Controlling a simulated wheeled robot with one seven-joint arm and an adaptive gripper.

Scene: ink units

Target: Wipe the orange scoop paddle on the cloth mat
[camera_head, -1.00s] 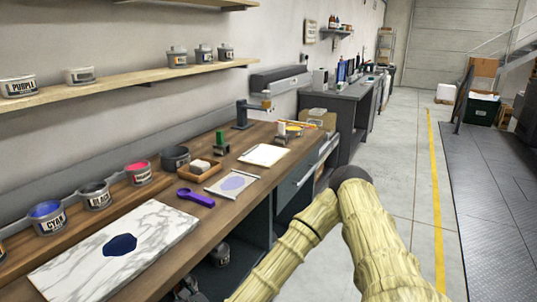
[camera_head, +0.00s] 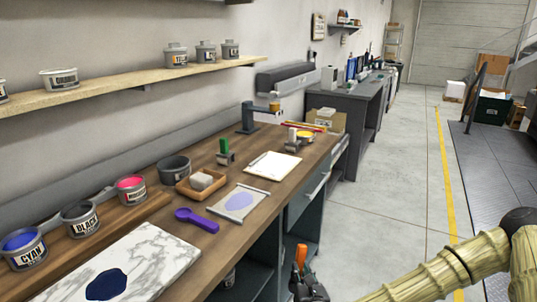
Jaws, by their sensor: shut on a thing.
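My gripper (camera_head: 300,272) is at the bottom of the head view, in front of the bench's front side and below the worktop. It is shut on an orange thing, which looks like the orange scoop paddle (camera_head: 301,256) and points upward. Its lower part is hidden by the dark fingers. A pale grey flat sheet with a lilac oval patch (camera_head: 262,194) lies on the bench, up and left of my gripper and apart from it. I cannot tell for sure whether this sheet is the cloth mat.
A purple scoop (camera_head: 197,219) lies left of the sheet. A marble slab (camera_head: 150,262) with dark blue ink is at the near left. Open ink cans (camera_head: 82,219), a wooden tray (camera_head: 190,193) and a white pad (camera_head: 271,165) are also on the bench.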

